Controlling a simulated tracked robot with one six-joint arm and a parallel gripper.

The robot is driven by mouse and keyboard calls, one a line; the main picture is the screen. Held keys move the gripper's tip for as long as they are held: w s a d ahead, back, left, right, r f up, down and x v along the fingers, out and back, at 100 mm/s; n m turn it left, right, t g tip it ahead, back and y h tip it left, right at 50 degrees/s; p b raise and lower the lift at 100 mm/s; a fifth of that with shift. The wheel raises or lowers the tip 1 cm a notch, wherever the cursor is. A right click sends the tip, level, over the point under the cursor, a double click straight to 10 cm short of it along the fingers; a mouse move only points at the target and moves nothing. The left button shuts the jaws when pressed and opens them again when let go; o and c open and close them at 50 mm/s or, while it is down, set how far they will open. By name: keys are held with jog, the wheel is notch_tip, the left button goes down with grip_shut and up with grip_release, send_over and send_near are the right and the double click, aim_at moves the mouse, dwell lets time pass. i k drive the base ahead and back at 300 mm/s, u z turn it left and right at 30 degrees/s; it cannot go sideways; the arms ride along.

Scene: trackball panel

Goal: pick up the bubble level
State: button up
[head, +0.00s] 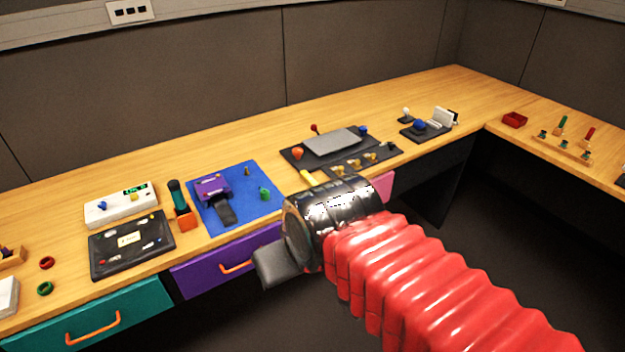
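I cannot identify the bubble level for certain. A small yellow bar (308,177) lies near the table's front edge, just behind my black wrist, and may be it; its lower end is close to the wrist's outline and may be partly hidden. My gripper (274,268) hangs in front of the table edge, before the purple drawer, apart from the yellow bar. Only a dark grey finger shape shows, seen from the side, so its opening is unclear. I see nothing held in it.
A blue mat (262,178) with a purple device lies left of the wrist. Dark panels with a grey plate (332,142) and brass knobs lie behind it. A trackball panel (427,130) stands further right. Teal (130,303) and purple (205,272) drawers with orange handles face the front.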

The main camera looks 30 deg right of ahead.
aim_at(303, 174)
jog(key=i, duration=0.9)
jog(key=u, duration=0.05)
